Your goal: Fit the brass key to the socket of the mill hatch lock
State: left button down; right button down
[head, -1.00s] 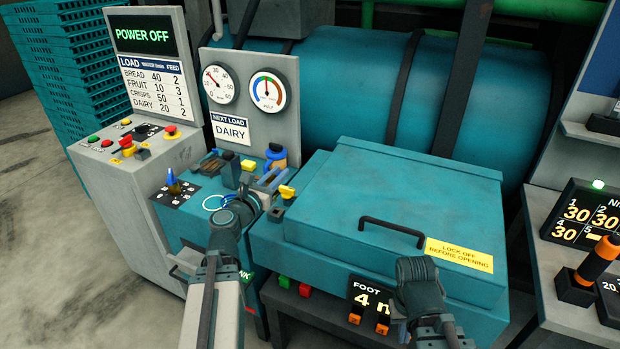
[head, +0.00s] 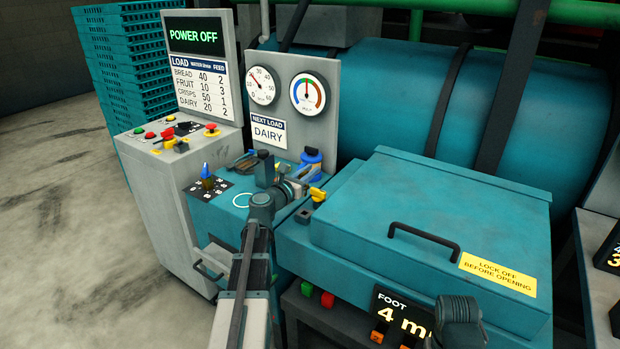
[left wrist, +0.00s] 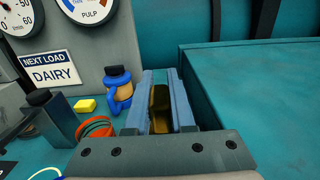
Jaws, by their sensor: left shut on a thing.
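My left gripper (head: 300,174) is shut on a brass-coloured piece, which I take to be the brass key (left wrist: 160,105). In the left wrist view the piece is between the two blue fingers, and its lower end is hidden. In the head view the fingers are above the teal console, just left of the hatch box (head: 430,215).
The gauge panel (head: 290,110) rises behind. The hatch box's black handle (head: 424,237) stands up from its lid.

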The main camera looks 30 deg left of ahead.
pick_arm(q)
jog(key=shift+s+f, duration=0.1)
notch_tip(320, 180, down, 6)
jog(key=b, duration=0.6)
jog(key=shift+r, duration=0.25)
jog(key=shift+f+b, duration=2)
jog(key=shift+f, duration=0.05)
dwell(1.0)
jog(key=c, duration=0.7)
grip_release()
jog(key=s, duration=0.9)
jog(key=s+a, duration=0.1)
jog(key=s, duration=0.3)
jog(key=shift+s, duration=0.4)
